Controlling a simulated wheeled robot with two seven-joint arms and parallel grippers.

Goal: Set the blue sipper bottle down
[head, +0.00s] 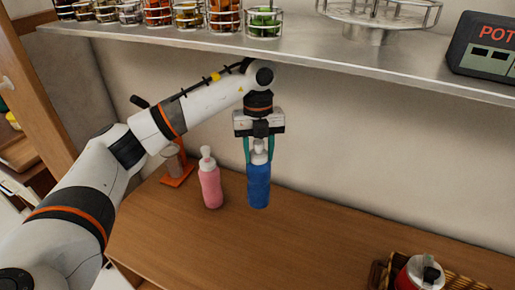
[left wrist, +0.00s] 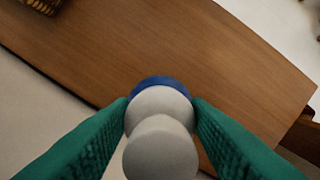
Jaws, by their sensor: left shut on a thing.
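The blue sipper bottle (head: 259,187) has a blue body and a pale cap, and hangs upright below my left gripper (head: 259,150) in the head view. The green fingers are shut on the pale cap from both sides. In the left wrist view the pale cap (left wrist: 160,108) sits between the fingertips, with a blue rim behind it. The bottle is over the wooden table (head: 250,245); I cannot tell whether its base touches the wood. My right gripper is not in view.
A pink bottle (head: 211,187) stands just left of the blue one. An orange stand (head: 178,180) is behind it. A wicker basket (head: 378,276) with a red-and-white container is at the front right. A metal shelf (head: 290,52) with jars hangs above. The table's middle right is clear.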

